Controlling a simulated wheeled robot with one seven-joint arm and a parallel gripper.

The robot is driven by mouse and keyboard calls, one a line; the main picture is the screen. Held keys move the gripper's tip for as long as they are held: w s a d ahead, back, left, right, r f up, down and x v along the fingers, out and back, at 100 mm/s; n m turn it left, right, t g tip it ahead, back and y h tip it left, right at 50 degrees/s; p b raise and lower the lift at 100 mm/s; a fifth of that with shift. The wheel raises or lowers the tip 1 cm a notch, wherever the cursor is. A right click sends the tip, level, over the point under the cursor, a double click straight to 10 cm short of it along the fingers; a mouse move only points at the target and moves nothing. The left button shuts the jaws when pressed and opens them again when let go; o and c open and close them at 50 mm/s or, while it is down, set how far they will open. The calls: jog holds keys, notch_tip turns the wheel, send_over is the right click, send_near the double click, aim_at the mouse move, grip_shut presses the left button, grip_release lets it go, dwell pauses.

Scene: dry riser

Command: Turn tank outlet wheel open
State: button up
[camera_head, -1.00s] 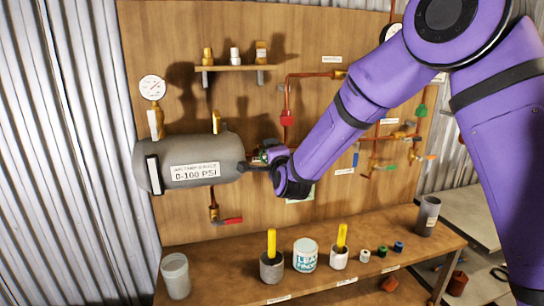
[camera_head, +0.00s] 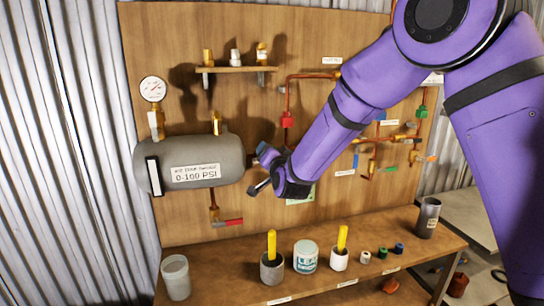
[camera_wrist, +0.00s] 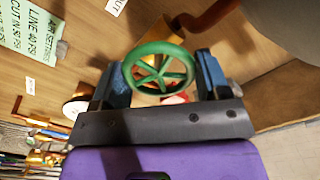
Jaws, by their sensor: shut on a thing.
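The tank outlet wheel is a green, spoked handwheel (camera_wrist: 160,67) in the wrist view. My gripper (camera_wrist: 161,75) has its two blue fingers on opposite sides of the wheel's rim and is shut on it. In the head view, my gripper (camera_head: 259,170) is at the right end of the grey tank (camera_head: 190,160), which is labelled 0-100 PSI. The wheel cannot be made out there. The wrist view also shows a copper pipe (camera_wrist: 205,18) behind the wheel.
A gauge (camera_head: 153,90) stands above the tank and a red-handled valve (camera_head: 228,222) hangs below it. Copper pipes with valves run on the board to the right, behind my arm. The bench (camera_head: 220,264) below holds cups and a tin (camera_head: 305,257).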

jog(key=shift+f+n, duration=0.1)
jog(key=shift+n, duration=0.2)
dwell(0.4)
jog(key=o, duration=0.9)
jog(key=v, duration=1.1)
